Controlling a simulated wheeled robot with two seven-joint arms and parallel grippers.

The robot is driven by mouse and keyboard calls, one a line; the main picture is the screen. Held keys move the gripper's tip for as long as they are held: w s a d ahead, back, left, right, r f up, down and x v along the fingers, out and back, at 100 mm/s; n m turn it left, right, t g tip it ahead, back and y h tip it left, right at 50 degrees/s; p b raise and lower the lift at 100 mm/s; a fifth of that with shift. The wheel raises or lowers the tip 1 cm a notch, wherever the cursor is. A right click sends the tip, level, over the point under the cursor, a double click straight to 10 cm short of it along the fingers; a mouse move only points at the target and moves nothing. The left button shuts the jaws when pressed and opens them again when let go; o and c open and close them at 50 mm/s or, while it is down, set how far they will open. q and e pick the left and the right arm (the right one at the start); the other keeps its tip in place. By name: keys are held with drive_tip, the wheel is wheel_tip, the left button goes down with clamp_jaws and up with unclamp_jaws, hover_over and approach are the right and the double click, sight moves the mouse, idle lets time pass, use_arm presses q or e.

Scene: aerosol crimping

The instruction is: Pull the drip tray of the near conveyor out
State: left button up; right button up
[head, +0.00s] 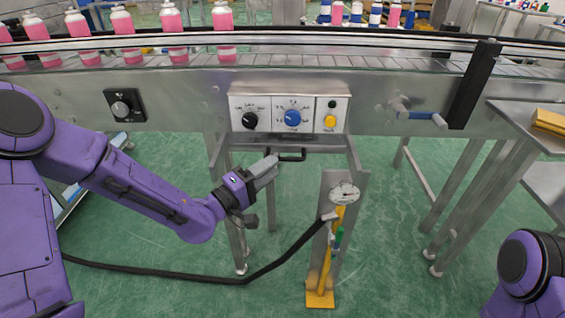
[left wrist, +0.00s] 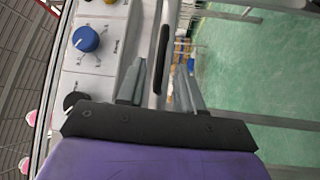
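The drip tray (head: 240,141) is a flat grey metal piece under the control panel of the near conveyor. Its black bar handle (head: 290,154) sticks out at the front. My left gripper (head: 272,163) is at the left end of this handle. In the left wrist view, the two grey fingers of the left gripper (left wrist: 160,72) stand apart, and the lower end of the black handle (left wrist: 162,55) shows between them. I cannot tell whether a finger touches it. My right gripper is out of view; only part of my right arm shows at the lower right.
The control panel (head: 248,110) with knobs sits just above the handle. A gauge stand (head: 331,215) with a black hose (head: 190,277) is in front to the right. Conveyor legs flank the tray. A metal side table (head: 520,125) is at right. Pink bottles (head: 175,30) stand on the belt.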

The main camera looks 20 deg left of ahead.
sight(283, 159)
use_arm(q)
drive_tip(key=x, duration=0.5)
drive_tip(key=shift+w, duration=0.1)
